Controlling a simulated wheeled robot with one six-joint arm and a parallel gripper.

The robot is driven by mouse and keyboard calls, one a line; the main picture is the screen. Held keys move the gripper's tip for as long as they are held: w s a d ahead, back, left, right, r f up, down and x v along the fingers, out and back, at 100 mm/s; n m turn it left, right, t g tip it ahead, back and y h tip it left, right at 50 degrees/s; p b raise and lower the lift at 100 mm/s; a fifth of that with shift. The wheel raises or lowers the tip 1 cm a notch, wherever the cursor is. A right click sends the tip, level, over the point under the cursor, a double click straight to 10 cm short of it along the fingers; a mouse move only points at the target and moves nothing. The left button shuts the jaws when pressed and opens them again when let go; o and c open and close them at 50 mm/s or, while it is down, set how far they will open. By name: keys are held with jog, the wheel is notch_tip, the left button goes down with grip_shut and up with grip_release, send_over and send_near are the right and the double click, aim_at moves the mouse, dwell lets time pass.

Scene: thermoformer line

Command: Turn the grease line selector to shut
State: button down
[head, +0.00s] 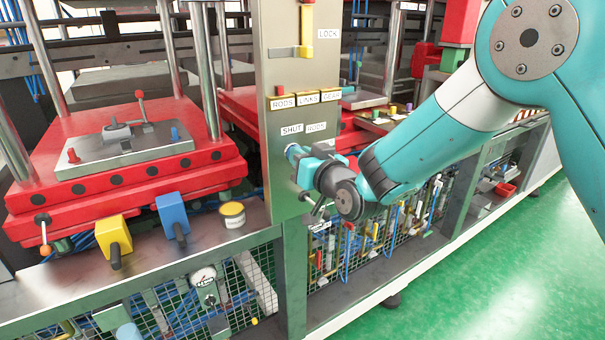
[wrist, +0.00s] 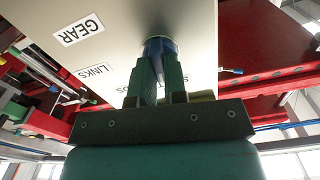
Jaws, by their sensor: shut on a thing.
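The grease line selector is a blue round knob (wrist: 159,46) on the face of a grey upright panel (head: 278,185). In the wrist view my gripper (wrist: 158,58) has its two green fingers shut on the knob, one on each side.
Yellow-edged RODS, LINKS and GEAR holders sit above the knob, with a yellow LOCK handle (head: 306,30) higher up. A small dark lever (head: 318,206) stands just below my gripper. A red press (head: 130,165), yellow block (head: 114,236) and blue block (head: 172,215) are left.

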jog(key=shift+n+b, duration=0.9)
jog(key=shift+b, duration=0.15)
jog(key=c, duration=1.2)
grip_release()
jog(key=shift+o, duration=0.2)
jog(key=b+v, duration=0.6)
jog(key=v, duration=1.1)
jog(key=shift+s+d+b, duration=0.2)
jog(key=shift+b, duration=0.15)
